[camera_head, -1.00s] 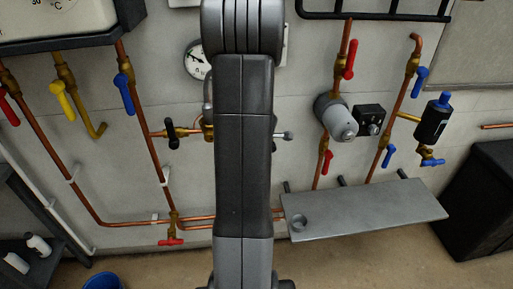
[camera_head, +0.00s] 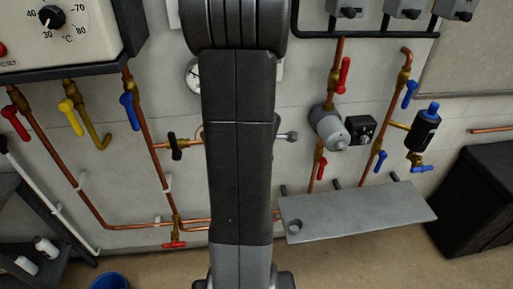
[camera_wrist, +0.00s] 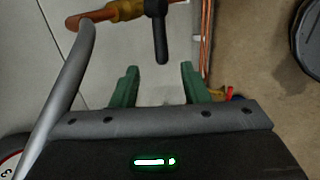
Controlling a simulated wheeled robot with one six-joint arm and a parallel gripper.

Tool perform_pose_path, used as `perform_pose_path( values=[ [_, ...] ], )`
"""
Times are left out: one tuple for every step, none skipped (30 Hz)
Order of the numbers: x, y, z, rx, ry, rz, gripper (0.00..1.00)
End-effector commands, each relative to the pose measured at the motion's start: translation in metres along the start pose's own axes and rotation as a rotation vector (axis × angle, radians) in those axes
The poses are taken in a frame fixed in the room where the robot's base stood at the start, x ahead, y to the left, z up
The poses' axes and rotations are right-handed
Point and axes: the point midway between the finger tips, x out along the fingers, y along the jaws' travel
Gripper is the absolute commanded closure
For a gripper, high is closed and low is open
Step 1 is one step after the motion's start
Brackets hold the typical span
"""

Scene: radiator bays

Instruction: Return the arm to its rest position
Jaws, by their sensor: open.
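My gripper (camera_wrist: 159,80) shows in the wrist view as two green fingers held apart, with nothing between them. A black-handled valve (camera_wrist: 161,40) on a brass fitting lies beyond the fingertips, apart from them. A curved grey bar runs down the left of that view. In the head view my arm stands upright across the middle and hides the wall behind it; the gripper itself is not visible there. The black-handled valve (camera_head: 175,145) shows just left of the arm.
A grey shelf (camera_head: 360,212) juts from the wall at right. Copper pipes with red, blue and yellow valve handles line the wall. A grey cylindrical pump (camera_head: 328,126) and a dark cabinet (camera_head: 480,195) stand right. A blue bucket (camera_head: 109,281) is on the floor at lower left.

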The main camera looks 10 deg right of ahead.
Motion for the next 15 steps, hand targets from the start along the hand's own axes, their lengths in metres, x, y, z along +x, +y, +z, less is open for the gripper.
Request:
perform_pose_path(
  values=[
    [0.000, 0.000, 0.000, 0.000, 0.000, 0.000, 0.59],
    [0.000, 0.000, 0.000, 0.000, 0.000, 0.000, 0.59],
    [0.000, 0.000, 0.000, 0.000, 0.000, 0.000, 0.59],
    [0.000, 0.000, 0.000, 0.000, 0.000, 0.000, 0.59],
    [0.000, 0.000, 0.000, 0.000, 0.000, 0.000, 0.59],
    [0.001, 0.000, 0.000, 0.000, 0.000, 0.000, 0.59],
    [0.001, 0.000, 0.000, 0.000, 0.000, 0.000, 0.59],
    [0.002, -0.001, 0.000, 0.000, 0.000, 0.000, 0.59],
    [0.004, -0.001, 0.000, 0.000, 0.000, 0.000, 0.59],
    [0.006, -0.001, 0.000, 0.000, 0.000, 0.000, 0.59],
    [0.009, -0.002, 0.000, 0.000, 0.000, 0.000, 0.59],
    [0.013, -0.002, 0.000, 0.000, 0.000, -0.001, 0.59],
    [0.016, -0.002, 0.000, 0.000, 0.000, -0.001, 0.59],
    [0.020, -0.003, 0.000, 0.000, 0.000, -0.001, 0.59],
    [0.026, -0.003, 0.000, 0.000, 0.000, -0.001, 0.59]
  ],
)
